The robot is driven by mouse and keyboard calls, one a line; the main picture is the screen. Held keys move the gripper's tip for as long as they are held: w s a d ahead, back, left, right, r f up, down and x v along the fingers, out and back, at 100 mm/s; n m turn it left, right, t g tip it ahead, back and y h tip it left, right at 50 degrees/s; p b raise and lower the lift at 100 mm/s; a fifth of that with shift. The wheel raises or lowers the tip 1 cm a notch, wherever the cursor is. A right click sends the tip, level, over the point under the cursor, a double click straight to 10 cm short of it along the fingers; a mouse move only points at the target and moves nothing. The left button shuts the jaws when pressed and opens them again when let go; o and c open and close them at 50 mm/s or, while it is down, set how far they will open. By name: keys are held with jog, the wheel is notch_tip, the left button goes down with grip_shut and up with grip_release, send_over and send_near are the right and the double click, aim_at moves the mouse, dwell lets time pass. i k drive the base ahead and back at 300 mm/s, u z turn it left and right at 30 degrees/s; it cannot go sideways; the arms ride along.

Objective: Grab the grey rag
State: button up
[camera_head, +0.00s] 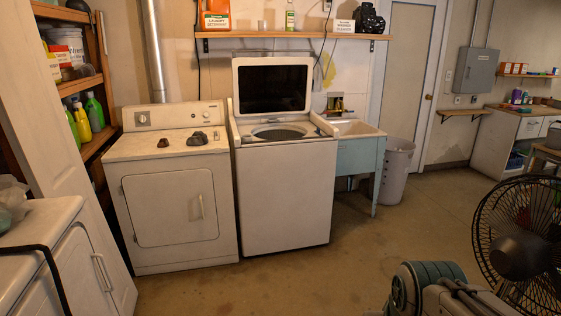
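A small dark grey crumpled thing (197,138), which may be the grey rag, lies on top of the white dryer (180,190) at the left. A smaller brown lump (163,143) lies to its left. At this size I cannot be sure that either is cloth. Part of my arm shows at the bottom right, well short of the dryer. My gripper's fingers are not in view.
A top-load washer (285,190) with its lid up stands between the dryer and a blue utility sink (360,155). A grey bin (396,170) is beside the sink. A black fan (520,240) stands close at the right. The middle floor is clear.

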aim_at(198, 138)
jog(key=u, duration=0.15)
jog(key=i, duration=1.65)
jog(key=u, duration=0.55)
jog(key=i, duration=1.55)
jog(key=u, duration=0.7)
jog(key=i, duration=1.35)
jog(key=u, duration=0.35)
